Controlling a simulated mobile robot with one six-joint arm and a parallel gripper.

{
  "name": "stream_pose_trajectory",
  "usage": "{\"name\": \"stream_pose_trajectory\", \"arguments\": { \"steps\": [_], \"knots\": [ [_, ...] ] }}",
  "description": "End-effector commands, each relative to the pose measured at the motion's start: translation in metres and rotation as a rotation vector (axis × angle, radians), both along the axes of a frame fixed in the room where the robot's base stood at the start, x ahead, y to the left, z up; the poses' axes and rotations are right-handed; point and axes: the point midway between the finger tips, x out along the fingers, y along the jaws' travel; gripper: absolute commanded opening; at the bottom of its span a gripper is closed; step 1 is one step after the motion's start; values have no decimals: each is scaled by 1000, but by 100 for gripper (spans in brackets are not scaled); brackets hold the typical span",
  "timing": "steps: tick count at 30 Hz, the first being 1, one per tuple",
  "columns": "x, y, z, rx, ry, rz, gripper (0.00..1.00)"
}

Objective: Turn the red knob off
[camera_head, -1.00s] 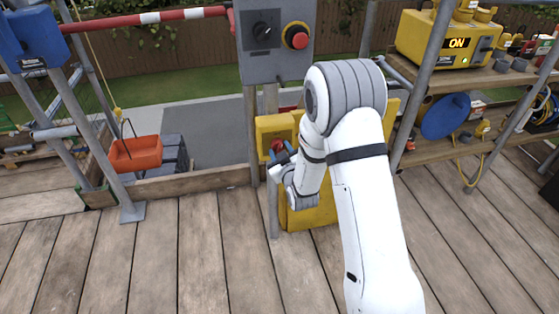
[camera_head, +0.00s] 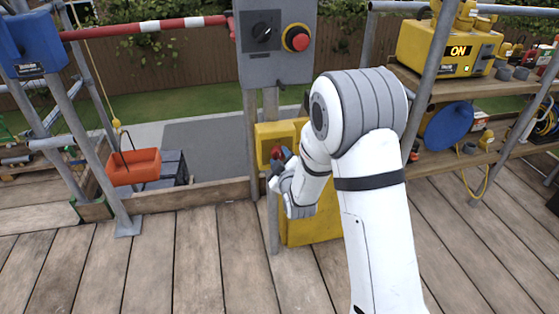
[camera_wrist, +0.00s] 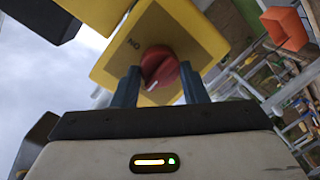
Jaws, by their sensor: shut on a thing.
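The red knob (camera_wrist: 160,67) sits on a yellow panel (camera_wrist: 195,30) in the wrist view. A white pointer mark shows on the knob, and the letters "NO" are readable beside it, seen rotated. My gripper (camera_wrist: 160,80) has its two fingers on either side of the knob and is shut on it. The red knob (camera_head: 279,153) is partly hidden there by my gripper (camera_head: 277,160).
A grey control box (camera_head: 277,65) with a black rotary switch and a red button is above. A yellow unit (camera_head: 440,50) showing "ON" stands on the right shelf. An orange bucket (camera_head: 134,168) hangs left. Wooden planks (camera_head: 150,270) in front are clear.

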Motion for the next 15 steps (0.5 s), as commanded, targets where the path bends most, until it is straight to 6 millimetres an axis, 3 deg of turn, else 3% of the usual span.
{"name": "stream_pose_trajectory", "arguments": {
  "steps": [5, 6, 15],
  "knots": [
    [1, 3, 4, 2, -10, 7, 16],
    [1, 3, 4, 2, -10, 7, 40],
    [0, 2, 2, 2, -5, 4, 61]
  ]
}}
